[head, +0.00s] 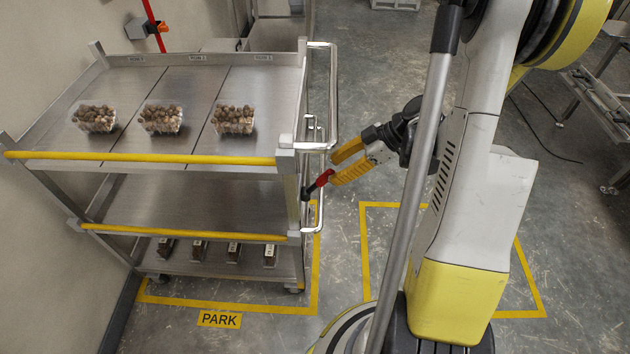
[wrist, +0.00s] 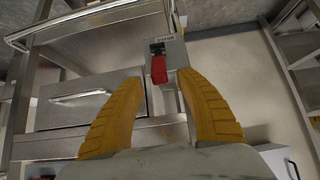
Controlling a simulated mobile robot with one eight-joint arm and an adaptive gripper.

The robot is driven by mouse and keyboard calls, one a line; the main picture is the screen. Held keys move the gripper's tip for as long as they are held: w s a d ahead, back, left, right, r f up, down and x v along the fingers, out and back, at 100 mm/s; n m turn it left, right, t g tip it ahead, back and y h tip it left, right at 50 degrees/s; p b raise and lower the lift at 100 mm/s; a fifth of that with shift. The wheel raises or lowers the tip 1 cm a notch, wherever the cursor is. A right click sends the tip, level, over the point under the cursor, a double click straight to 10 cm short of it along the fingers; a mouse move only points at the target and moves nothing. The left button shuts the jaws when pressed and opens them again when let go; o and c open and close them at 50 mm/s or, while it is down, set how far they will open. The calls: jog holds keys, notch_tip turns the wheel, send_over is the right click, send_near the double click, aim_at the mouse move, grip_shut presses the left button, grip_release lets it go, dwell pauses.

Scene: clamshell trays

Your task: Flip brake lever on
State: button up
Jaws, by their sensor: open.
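The red brake lever (head: 322,179) sticks out from the right end of the steel cart (head: 150,208), angled up toward my gripper. In the wrist view the red lever (wrist: 159,70) hangs from a grey bracket with a small label (wrist: 165,40). My gripper (head: 333,168) has its yellow fingers apart. In the wrist view the lever shows between the fingertips, nearer their far ends. I cannot tell whether a finger touches it. The lever's pivot is partly hidden in the head view.
The cart's chrome rail (head: 333,95) rises just beside my gripper. Several punnets of brown mushrooms, including the middle punnet (head: 161,118), stand on the top shelf. The cart stands by a yellow floor outline marked PARK (head: 220,319). Open floor lies right of the cart.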

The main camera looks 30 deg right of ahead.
aim_at(318, 180)
jog(key=b+x, duration=0.2)
jog(key=x, duration=0.4)
jog(key=shift+a, duration=0.1)
grip_shut()
